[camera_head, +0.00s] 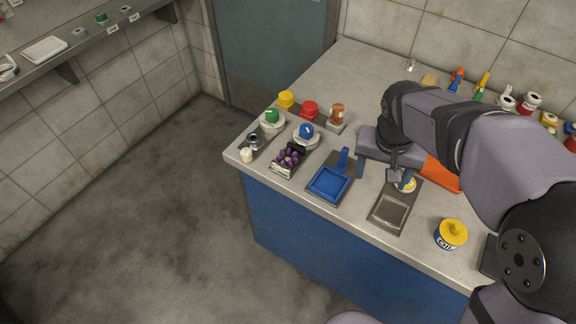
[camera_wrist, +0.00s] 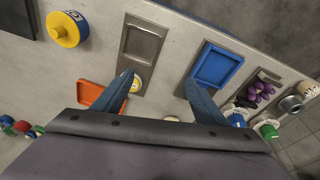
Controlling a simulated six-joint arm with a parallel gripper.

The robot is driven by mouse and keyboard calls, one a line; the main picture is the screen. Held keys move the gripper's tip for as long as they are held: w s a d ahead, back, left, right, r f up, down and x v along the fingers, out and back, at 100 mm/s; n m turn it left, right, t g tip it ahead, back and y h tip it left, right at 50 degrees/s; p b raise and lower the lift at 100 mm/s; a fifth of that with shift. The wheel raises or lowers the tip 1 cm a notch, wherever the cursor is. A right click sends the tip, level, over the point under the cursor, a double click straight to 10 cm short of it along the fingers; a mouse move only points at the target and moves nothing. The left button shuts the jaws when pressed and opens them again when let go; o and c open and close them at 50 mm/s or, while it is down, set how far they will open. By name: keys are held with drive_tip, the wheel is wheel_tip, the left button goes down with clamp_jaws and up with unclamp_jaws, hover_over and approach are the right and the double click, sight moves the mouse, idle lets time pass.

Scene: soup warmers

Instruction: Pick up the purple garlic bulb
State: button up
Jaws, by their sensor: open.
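Several round purple pieces (camera_head: 288,157) lie clustered in a small tray near the counter's front left edge. They also show at the right in the wrist view (camera_wrist: 262,90). They are too small to tell whether they are garlic bulbs. A pale, bulb-like item (camera_head: 246,155) stands at the counter's left corner, and it shows at the far right in the wrist view (camera_wrist: 308,88). My gripper (camera_head: 379,174) is open and empty above the counter, to the right of the purple pieces and apart from them. In the wrist view its fingers (camera_wrist: 159,78) are spread wide.
A blue tray (camera_head: 329,184) and a grey metal tray (camera_head: 391,211) lie between the purple pieces and a yellow-topped can (camera_head: 452,234). Jars with red (camera_head: 310,109) and yellow (camera_head: 286,99) tops stand behind the purple pieces.

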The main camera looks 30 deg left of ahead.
drive_tip(key=shift+n+t, duration=0.4)
drive_tip(key=shift+t, duration=0.1)
drive_tip(key=a, duration=0.4)
drive_tip(key=a+f+b, duration=0.1)
drive_tip(key=a, duration=0.3)
drive_tip(key=a+b, duration=0.1)
drive_tip(key=a, duration=0.3)
drive_tip(key=shift+s+f, duration=0.2)
drive_tip(key=shift+s, duration=0.05)
drive_tip(key=t+y+b, duration=0.1)
drive_tip(key=y+b, duration=0.1)
approach(287, 155)
drive_tip(key=shift+w+a+f, duration=0.1)
drive_tip(key=shift+a+f, duration=0.1)
drive_tip(key=shift+f, duration=0.6)
drive_tip(key=shift+w+p+x, duration=0.2)
drive_tip(key=shift+p+x, duration=0.45)
drive_tip(key=shift+x, duration=3)
drive_tip(key=shift+d, duration=0.1)
drive_tip(key=shift+c, duration=0.2)
drive_tip(key=shift+r, duration=0.1)
drive_tip(key=c, duration=1.2)
wheel_tip(287, 155, up, 10)
